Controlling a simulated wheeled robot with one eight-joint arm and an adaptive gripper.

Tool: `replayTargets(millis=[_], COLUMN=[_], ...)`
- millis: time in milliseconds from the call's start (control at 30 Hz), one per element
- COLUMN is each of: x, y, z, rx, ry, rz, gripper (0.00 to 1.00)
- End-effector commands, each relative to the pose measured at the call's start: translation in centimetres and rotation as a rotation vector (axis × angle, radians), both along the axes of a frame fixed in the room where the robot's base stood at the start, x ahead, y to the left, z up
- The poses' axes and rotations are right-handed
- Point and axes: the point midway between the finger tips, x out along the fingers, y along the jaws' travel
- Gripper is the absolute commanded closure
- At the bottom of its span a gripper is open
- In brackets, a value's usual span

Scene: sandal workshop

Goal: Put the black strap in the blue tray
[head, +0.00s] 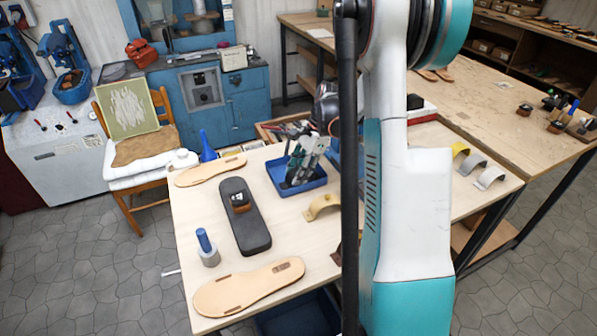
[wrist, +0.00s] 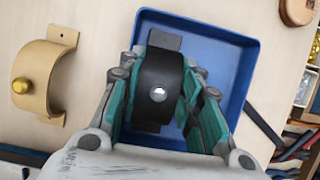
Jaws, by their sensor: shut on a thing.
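The black strap (wrist: 157,88) is a curved band with a shiny round stud. In the wrist view it sits between the teal pads of my gripper (wrist: 160,92), which is shut on it. The blue tray (wrist: 235,38) lies beneath the strap and gripper in that view, with its far wall and right side showing. In the head view the blue tray (head: 313,186) is on the light wooden table, and my gripper (head: 298,170) is over it. I cannot tell whether the strap touches the tray floor. The strap is not clear in the head view.
A tan strap (wrist: 38,85) with a brass stud lies left of the tray; it also shows in the head view (head: 322,206). My arm hides the table's middle right.

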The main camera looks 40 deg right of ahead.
Motion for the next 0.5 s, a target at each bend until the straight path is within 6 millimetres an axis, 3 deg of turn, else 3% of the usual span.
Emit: replayTargets(millis=[267,300,367,400,500], x=[0.00,0.00,0.00,0.00,0.00], y=[0.00,0.00,0.00,0.00,0.00], z=[-0.24,-0.23,-0.20,-0.19,-0.19], rx=[0.000,0.000,0.000,0.000,0.000], ry=[0.000,0.000,0.000,0.000,0.000], rz=[0.000,0.000,0.000,0.000,0.000], gripper=[0.85,0.63,0.50,0.44,0.44])
